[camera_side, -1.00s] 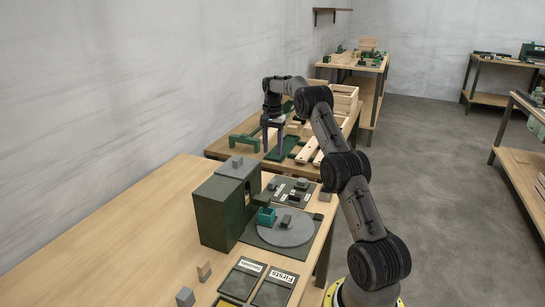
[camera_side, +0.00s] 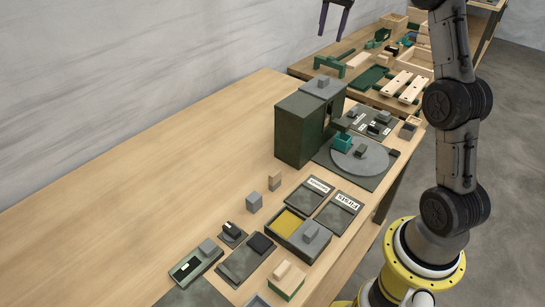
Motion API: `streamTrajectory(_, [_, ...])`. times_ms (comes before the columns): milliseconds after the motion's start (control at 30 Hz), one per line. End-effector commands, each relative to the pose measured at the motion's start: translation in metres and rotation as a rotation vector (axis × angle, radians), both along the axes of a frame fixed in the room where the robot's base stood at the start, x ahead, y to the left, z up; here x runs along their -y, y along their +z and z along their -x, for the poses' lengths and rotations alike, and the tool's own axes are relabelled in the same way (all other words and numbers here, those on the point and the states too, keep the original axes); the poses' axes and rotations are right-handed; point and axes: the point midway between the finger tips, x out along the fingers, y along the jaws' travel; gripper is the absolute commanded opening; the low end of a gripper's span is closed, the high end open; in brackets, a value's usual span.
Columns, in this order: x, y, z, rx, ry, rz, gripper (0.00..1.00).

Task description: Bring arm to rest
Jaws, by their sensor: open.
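My gripper (camera_side: 336,18) shows at the top edge of the side view, fingers pointing down and spread open with nothing between them. It hangs in the air, and its upper part is cut off by the frame. My arm rises at the right, and its upper links leave the picture. Behind the gripper, the far wooden table (camera_side: 300,68) holds a green tray (camera_side: 369,78), a green bracket (camera_side: 340,66) and pale drilled boards (camera_side: 411,84).
A dark green box machine (camera_side: 298,128) stands on the near table (camera_side: 150,170) beside a grey turntable (camera_side: 360,157) with a teal block (camera_side: 342,141). Dark trays (camera_side: 337,210), a yellow-floored bin (camera_side: 288,222) and small blocks fill the front. The near table's left side is clear.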

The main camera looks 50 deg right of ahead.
Motion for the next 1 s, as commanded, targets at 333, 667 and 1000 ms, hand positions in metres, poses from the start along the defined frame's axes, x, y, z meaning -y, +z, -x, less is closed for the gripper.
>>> streamTrajectory(333, [-0.157, 0.078, 0.071, 0.119, 0.353, 0.095, 0.53])
streamTrajectory(667, [-0.252, 0.062, 0.185, 0.206, 0.727, 0.186, 0.53])
streamTrajectory(1000, [-0.285, -0.038, 0.284, 0.214, 1.104, 0.283, 0.53])
